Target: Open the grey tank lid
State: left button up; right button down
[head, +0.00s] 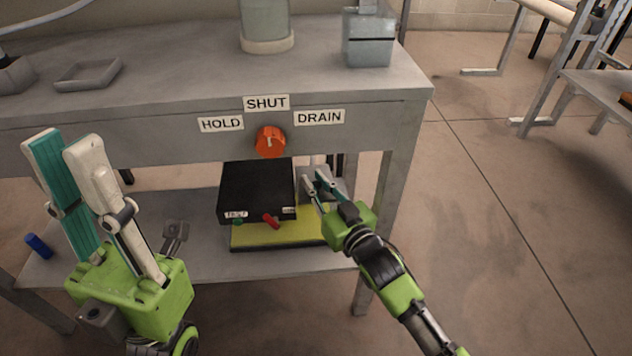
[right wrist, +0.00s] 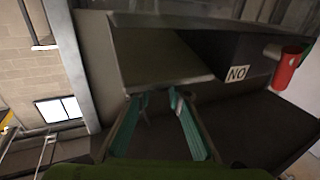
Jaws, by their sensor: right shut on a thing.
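The grey tank lid (right wrist: 160,62) shows in the right wrist view as a flat grey panel with its near edge between my fingertips. In the head view a grey shape (head: 345,184), apparently the tank, sits right of a black box (head: 256,188) on the lower shelf, mostly hidden by my right gripper (head: 319,180). My right gripper, also seen in the right wrist view (right wrist: 155,98), is shut on the lid's near edge. How far the lid is raised I cannot tell. My left gripper (head: 61,142) is open and empty, raised at the left front of the bench.
An orange knob (head: 270,141) with HOLD, SHUT and DRAIN labels is on the bench front above the black box. The box has a red lever (head: 271,220) and stands by a yellow base (head: 270,238). A bench leg (head: 385,200) is close right of my right gripper.

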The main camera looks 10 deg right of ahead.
jog(key=shift+w+d+r, duration=0.1)
jog(key=shift+r, duration=0.15)
jog(key=c, duration=2.2)
grip_release()
jog(key=shift+o, duration=1.2)
jog(key=shift+f, duration=0.15)
jog(key=v, duration=1.2)
jog(key=shift+f, duration=0.1)
